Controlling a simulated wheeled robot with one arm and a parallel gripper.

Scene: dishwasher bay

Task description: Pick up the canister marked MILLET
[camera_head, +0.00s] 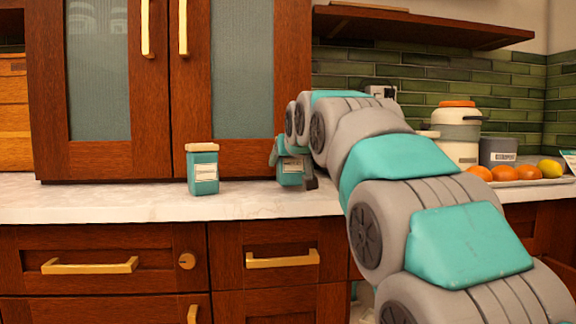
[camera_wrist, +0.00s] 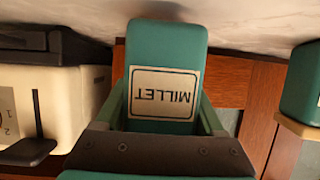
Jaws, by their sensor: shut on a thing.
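The teal canister marked MILLET (camera_wrist: 166,48) is between the jaws of my gripper (camera_wrist: 163,118) in the wrist view. Its label reads upside down there and faces the wrist camera. My gripper is shut on it, with one finger along each side. In the head view the canister (camera_head: 291,172) is partly hidden by my gripper (camera_head: 292,166), close to the counter top. I cannot tell whether its base touches the counter. Its lid is hidden.
A similar teal canister with a cream lid (camera_head: 203,172) stands to the left; it shows at the wrist view's right edge (camera_wrist: 308,78). A cream dispenser with an orange lid (camera_head: 457,135), a grey canister (camera_head: 498,152) and a fruit tray stand right. Wooden cabinets (camera_head: 105,90) rise behind.

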